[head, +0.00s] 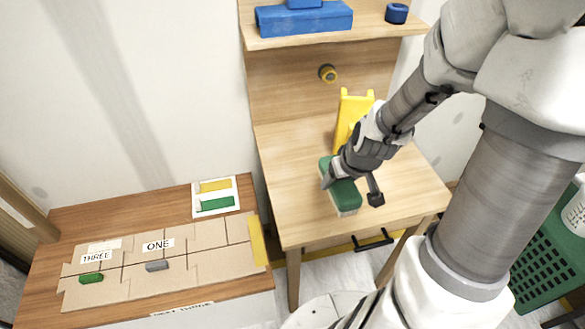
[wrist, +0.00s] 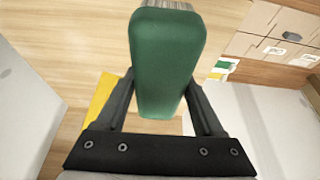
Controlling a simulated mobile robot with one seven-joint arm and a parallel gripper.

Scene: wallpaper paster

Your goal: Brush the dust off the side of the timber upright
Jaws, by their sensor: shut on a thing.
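My gripper (head: 337,180) is shut on a brush with a green handle (head: 346,195). The brush is over the small light-wood table, and I cannot tell whether it touches the top. In the wrist view the green handle (wrist: 165,65) stands between the two dark fingers of my gripper (wrist: 163,90), with pale bristles at the top edge. A wooden post-like piece (head: 22,212) shows at the far left edge of the head view; I cannot tell if it is the timber upright. No dust can be made out on it.
A yellow stand (head: 353,112) is behind the brush on the light-wood table (head: 285,190). A shelf (head: 365,28) with blue items hangs above. A low brown bench (head: 75,222) with cardboard sections is left. A green crate (head: 548,260) is right.

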